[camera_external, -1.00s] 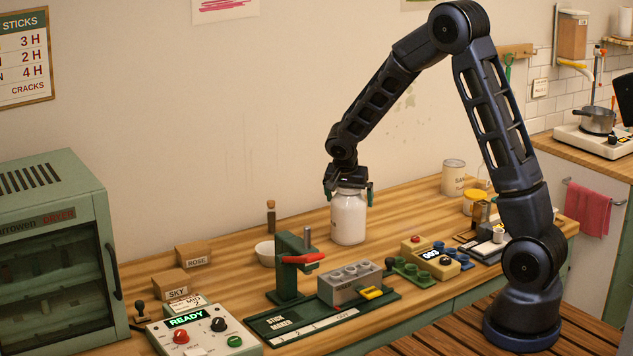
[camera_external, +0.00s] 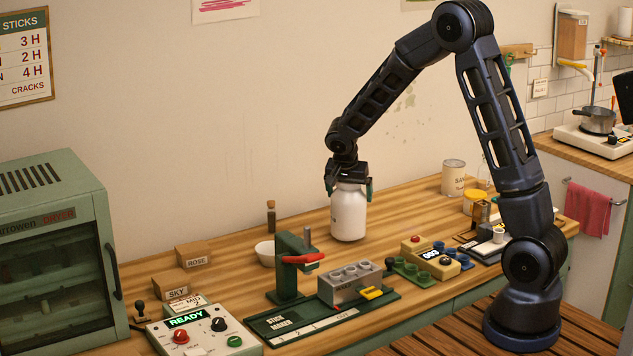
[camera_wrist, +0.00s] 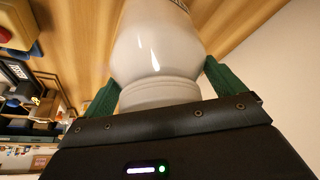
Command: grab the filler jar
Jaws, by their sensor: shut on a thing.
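A white jar (camera_external: 348,213) is upright at the back middle of the wooden table in the external view. My gripper (camera_external: 348,185) comes down on it from above and is shut on its upper part. In the wrist view the jar (camera_wrist: 158,50) fills the space between the two green fingers of my gripper (camera_wrist: 160,88), one finger against each side of its neck. The jar's label is mostly turned out of sight. I cannot tell whether its base touches the table.
A green press (camera_external: 290,265) and a white bowl (camera_external: 266,252) stand left of the jar. A grey mould block (camera_external: 349,283) and a yellow counter device (camera_external: 432,257) are in front. A tin (camera_external: 453,177) stands back right. The table behind the jar is clear.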

